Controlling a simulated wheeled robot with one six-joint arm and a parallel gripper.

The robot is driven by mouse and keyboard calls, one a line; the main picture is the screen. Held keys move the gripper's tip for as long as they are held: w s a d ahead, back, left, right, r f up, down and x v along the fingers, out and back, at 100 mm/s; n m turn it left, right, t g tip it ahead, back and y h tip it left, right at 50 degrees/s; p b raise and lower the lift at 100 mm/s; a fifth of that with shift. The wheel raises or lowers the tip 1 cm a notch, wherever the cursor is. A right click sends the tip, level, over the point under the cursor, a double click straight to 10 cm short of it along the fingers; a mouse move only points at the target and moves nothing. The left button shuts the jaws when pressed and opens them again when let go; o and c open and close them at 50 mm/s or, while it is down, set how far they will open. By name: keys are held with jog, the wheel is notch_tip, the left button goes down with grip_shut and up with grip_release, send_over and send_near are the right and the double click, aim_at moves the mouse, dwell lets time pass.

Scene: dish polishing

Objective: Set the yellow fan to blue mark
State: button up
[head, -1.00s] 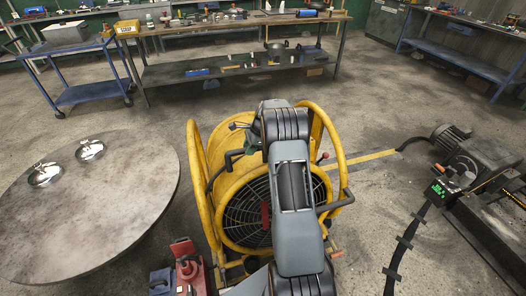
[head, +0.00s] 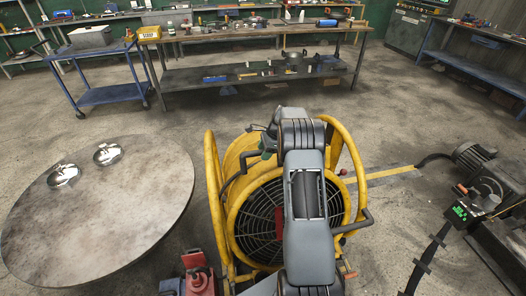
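The yellow fan (head: 246,218) stands on the floor in the middle of the head view. It has a round drum with a dark grille, a red part at the grille's centre, and yellow tube hoops on both sides. My grey arm reaches over it and hides its right middle. My gripper (head: 268,145) is at the far upper edge of the fan, mostly hidden by my arm. I cannot tell whether its fingers are open or touch the fan. I cannot make out a blue mark on the floor.
A round table (head: 100,225) with two shiny bowls stands close on the left. A red machine (head: 199,275) is at the bottom, left of the fan. A motor (head: 472,160) and dark cable are on the right. A yellow floor stripe (head: 388,174) runs right. Floor beyond the fan is clear.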

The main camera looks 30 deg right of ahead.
jog(key=v, duration=1.3)
jog(key=shift+d+r, duration=0.25)
jog(key=shift+r, duration=0.1)
jog(key=s+f+n+g, duration=0.1)
jog(key=s+f+n, duration=0.2)
jog(key=f+n, duration=0.15)
jog(key=s+a+r+n+t+h, duration=0.1)
jog(key=s+a+r+n, duration=0.3)
jog(key=s+a+n, duration=0.4)
jog(key=s+a+r+n+t+h, duration=0.1)
jog(key=s+a+r+n+h, duration=0.2)
jog(key=s+a+n, duration=0.5)
jog(key=s+a+r, duration=0.1)
jog(key=s+a, duration=0.6)
jog(key=a, duration=0.3)
jog(key=shift+s+n, duration=0.35)
jog(key=shift+a, duration=0.1)
